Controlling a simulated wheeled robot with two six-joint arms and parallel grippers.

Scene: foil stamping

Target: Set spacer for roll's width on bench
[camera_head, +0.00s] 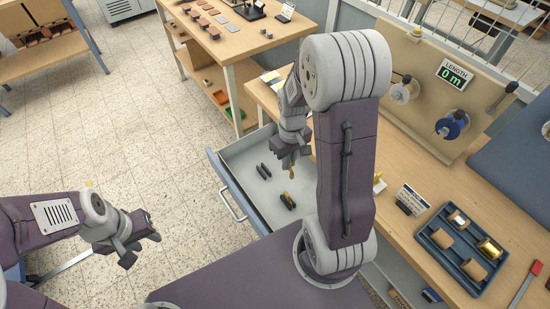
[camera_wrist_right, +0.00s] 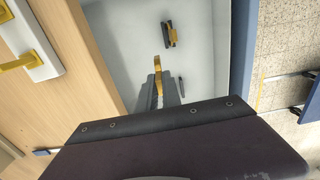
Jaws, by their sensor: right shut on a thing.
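My right gripper (camera_head: 291,158) is over the open drawer (camera_head: 233,160), shut on a small yellow piece, likely a spacer (camera_wrist_right: 160,60), at its fingertips. In the right wrist view the yellow piece stands out beyond my dark fingers. Other small dark pieces (camera_head: 264,172) lie in the drawer, and a dark and yellow piece (camera_head: 288,201) lies nearer its front; it is unclear which are spacers. Several rolls (camera_head: 489,249) sit in a dark blue tray (camera_head: 425,238) on the bench (camera_head: 400,231). My left gripper (camera_head: 143,238) is open and empty above the floor.
A board with spools (camera_head: 452,125) and a length display (camera_head: 453,75) reading 0 m stands at the back of the bench. A small sign (camera_head: 412,197) stands left of the tray. A red-handled tool (camera_head: 537,268) lies right of it. Another table (camera_head: 232,45) stands behind.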

